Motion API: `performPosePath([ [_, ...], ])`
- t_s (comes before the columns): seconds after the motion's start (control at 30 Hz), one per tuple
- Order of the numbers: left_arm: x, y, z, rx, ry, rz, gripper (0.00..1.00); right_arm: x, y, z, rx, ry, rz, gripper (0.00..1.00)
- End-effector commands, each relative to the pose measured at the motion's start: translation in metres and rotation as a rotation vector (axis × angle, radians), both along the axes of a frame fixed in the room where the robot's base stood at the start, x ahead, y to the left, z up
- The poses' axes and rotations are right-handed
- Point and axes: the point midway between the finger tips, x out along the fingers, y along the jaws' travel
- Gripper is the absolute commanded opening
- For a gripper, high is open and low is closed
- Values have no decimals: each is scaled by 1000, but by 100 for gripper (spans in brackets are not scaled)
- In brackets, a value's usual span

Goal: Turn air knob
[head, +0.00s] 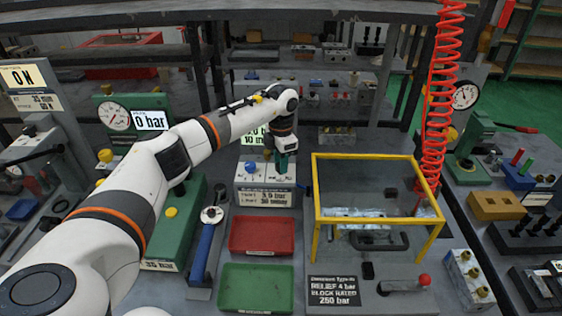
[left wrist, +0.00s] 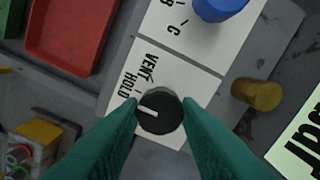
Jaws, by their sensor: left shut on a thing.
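The air knob is a black round knob (left wrist: 160,111) with a white pointer line, on a white panel (left wrist: 150,72) marked VENT and HOLD. In the left wrist view its pointer lies toward the HOLD side. My left gripper (left wrist: 160,112) has its two green fingers shut on the knob, one on each side. In the head view my left gripper (head: 285,160) reaches down at the right part of the small white control box (head: 264,185), and its fingers hide the knob there. A blue knob (left wrist: 218,8) sits beside it on the same box. My right gripper is not in view.
A red tray (head: 262,236) and a green tray (head: 257,287) lie in front of the box. A yellow-framed guard (head: 378,158) stands to the right, with a coiled red hose (head: 441,90) above it. A brass fitting (left wrist: 257,94) is near the knob.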

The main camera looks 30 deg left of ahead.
Motion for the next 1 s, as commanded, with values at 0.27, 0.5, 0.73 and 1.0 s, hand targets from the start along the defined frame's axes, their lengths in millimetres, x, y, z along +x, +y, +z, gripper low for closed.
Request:
performPosePath([
  [0.27,1,1,2,0,-5,1,7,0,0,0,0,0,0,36],
  [0.5,1,0,1,-1,-3,1,52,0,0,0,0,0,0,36],
  [0.73,1,0,3,0,-2,1,52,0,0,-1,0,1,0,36],
  [1.0,1,0,44,0,-7,0,52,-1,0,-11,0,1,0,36],
])
